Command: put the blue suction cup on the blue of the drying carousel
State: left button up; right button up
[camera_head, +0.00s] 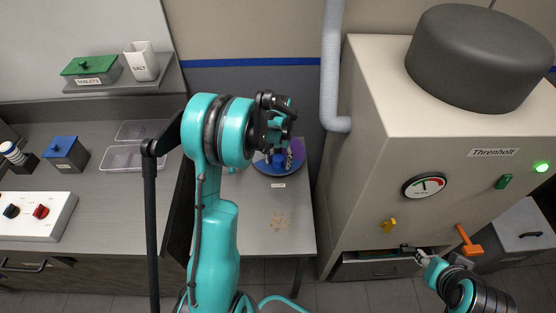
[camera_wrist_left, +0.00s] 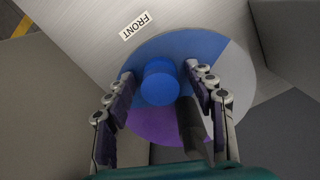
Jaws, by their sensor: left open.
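The drying carousel (camera_wrist_left: 240,75) is a round disc with blue, purple and grey sectors; it also shows in the head view (camera_head: 296,163) on a small grey table. The blue suction cup (camera_wrist_left: 160,82) appears to stand on the blue sector, near its border with the purple. My left gripper (camera_wrist_left: 160,88) is open above the disc, its fingers on either side of the cup with gaps visible. In the head view my left gripper (camera_head: 279,152) partly hides the cup and disc. My right gripper (camera_head: 421,257) is at the machine's low front; its jaws are too small to read.
A dark post (camera_wrist_left: 193,125) rises from the disc beside the right finger. A "FRONT" label (camera_wrist_left: 135,26) lies before the disc. The large Threnholt machine (camera_head: 365,130) stands on the right, a counter (camera_head: 100,215) on the left.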

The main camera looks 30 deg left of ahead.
aim_at(278, 158)
pick_arm(q)
notch_tip(278, 158, up, 12)
jog(key=p, duration=0.3)
jog(key=s+d+r+m+t, duration=0.1)
jog(key=s+d+r+t, duration=0.3)
jog(key=s+d+r, duration=0.5)
jog(key=s+d+f+t, duration=0.2)
jog(key=s+d, duration=0.4)
jog(key=s, duration=0.4)
jog(key=shift+d+m+t, duration=0.25)
jog(key=shift+m+t, duration=0.15)
jog(key=shift+t, duration=0.2)
notch_tip(278, 158, down, 6)
jog(key=b, duration=0.7)
jog(key=shift+f, duration=0.15)
